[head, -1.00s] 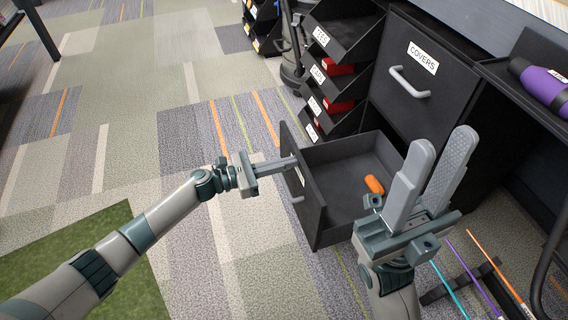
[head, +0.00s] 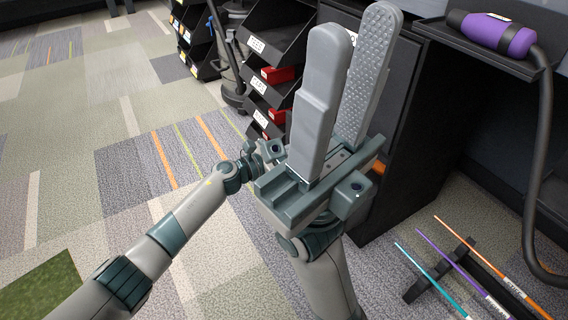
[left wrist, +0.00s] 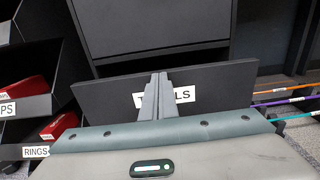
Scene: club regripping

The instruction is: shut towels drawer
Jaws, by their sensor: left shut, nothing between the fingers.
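The towels drawer (left wrist: 222,86) shows its dark front and a partly covered white label in the left wrist view. My left gripper (left wrist: 159,80) is shut and empty, its fingers in front of the label; I cannot tell whether they touch. In the head view the left fingers and most of the drawer are hidden behind my right gripper (head: 354,32). The right gripper is open and empty, its two fingers pointing up and apart. An orange item (head: 378,168) shows beside it. How far the drawer stands out is hard to tell.
Dark bins with red boxes (head: 280,74) stand left of the cabinet. Coloured rods (head: 470,262) rest on a low rack at the lower right. The carpet at left is clear.

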